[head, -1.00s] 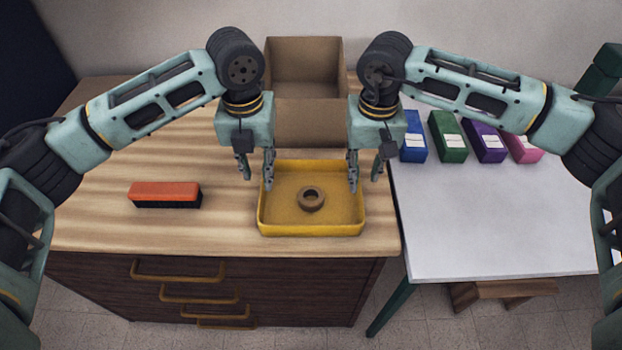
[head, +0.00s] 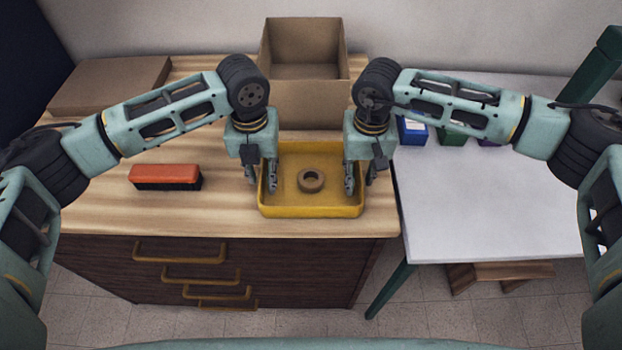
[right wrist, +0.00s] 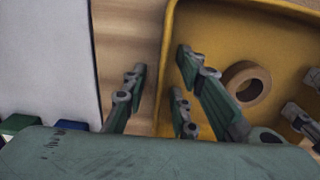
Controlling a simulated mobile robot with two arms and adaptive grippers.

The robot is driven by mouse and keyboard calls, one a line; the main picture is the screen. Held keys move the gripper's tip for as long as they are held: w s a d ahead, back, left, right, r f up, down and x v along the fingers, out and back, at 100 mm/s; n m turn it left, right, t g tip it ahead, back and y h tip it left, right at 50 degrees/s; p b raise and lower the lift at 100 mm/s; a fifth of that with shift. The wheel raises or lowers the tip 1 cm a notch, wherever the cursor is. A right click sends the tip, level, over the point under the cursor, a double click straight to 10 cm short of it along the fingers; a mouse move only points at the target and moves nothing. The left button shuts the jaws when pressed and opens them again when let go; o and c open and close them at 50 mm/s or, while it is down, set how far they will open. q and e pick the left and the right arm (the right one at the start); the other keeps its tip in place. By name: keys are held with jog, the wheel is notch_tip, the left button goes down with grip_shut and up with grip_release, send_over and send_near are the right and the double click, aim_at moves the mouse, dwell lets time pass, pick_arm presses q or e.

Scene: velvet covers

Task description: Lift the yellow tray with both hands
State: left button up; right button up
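The yellow tray (head: 310,211) rests on the wooden top of the cabinet, with a brown ring (head: 311,180) lying inside it. My left gripper (head: 260,184) is at the tray's left wall, one finger inside and one outside. My right gripper (head: 360,184) is at the right wall in the same way. In the right wrist view, the right gripper (right wrist: 160,72) has its fingers apart, with the tray's wall (right wrist: 166,70) between them. Both grippers look open, and any contact with the walls is hard to tell.
An orange brush (head: 166,175) lies left of the tray. An open cardboard box (head: 303,102) stands directly behind it, and a flat brown box (head: 112,84) lies at the back left. A white table (head: 480,210) adjoins on the right, with blue (head: 411,131) and green (head: 451,135) boxes at its back.

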pick_arm(q)
jog(key=shift+f, duration=0.1)
grip_shut()
pick_arm(e)
grip_shut()
